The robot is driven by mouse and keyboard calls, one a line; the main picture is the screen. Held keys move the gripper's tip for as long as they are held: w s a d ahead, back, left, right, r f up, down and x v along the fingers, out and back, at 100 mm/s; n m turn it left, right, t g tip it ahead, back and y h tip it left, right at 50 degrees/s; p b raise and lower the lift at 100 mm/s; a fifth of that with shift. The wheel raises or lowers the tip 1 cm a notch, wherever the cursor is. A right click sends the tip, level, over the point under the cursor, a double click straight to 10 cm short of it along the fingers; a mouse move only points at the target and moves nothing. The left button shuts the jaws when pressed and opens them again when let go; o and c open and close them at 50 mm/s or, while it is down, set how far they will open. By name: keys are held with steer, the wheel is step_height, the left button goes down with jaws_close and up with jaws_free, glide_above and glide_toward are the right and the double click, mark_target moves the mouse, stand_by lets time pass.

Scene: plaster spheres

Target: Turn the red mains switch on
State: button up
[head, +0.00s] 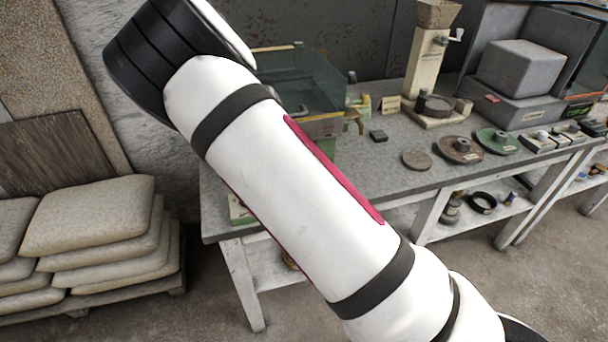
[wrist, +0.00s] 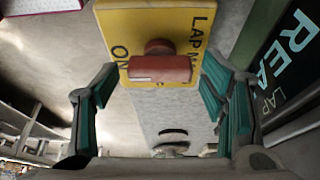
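The red mains switch (wrist: 160,66) shows in the wrist view, with a round hub and a flat red handle lying across the picture. It is mounted on a yellow plate (wrist: 180,20) with black lettering, partly readable as "LAP M" and "ON". My gripper (wrist: 160,84) is open, with green-padded fingers spread to the left and right of the switch. In the head view my white arm covers the switch, the plate and my gripper.
A dark panel with pale lettering (wrist: 272,75) stands close to the right finger in the wrist view. In the head view a grey bench (head: 385,185) carries a glass-sided tank (head: 300,75), discs and a column machine (head: 428,65). Stacked sacks (head: 90,225) lie at left.

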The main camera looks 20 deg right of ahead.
steer(key=shift+r, duration=0.1)
steer(key=shift+a+r, duration=0.15)
steer(key=shift+r, duration=0.15)
steer(key=a, duration=1.2)
steer(key=shift+w+r, duration=0.1)
steer(key=shift+r, duration=0.05)
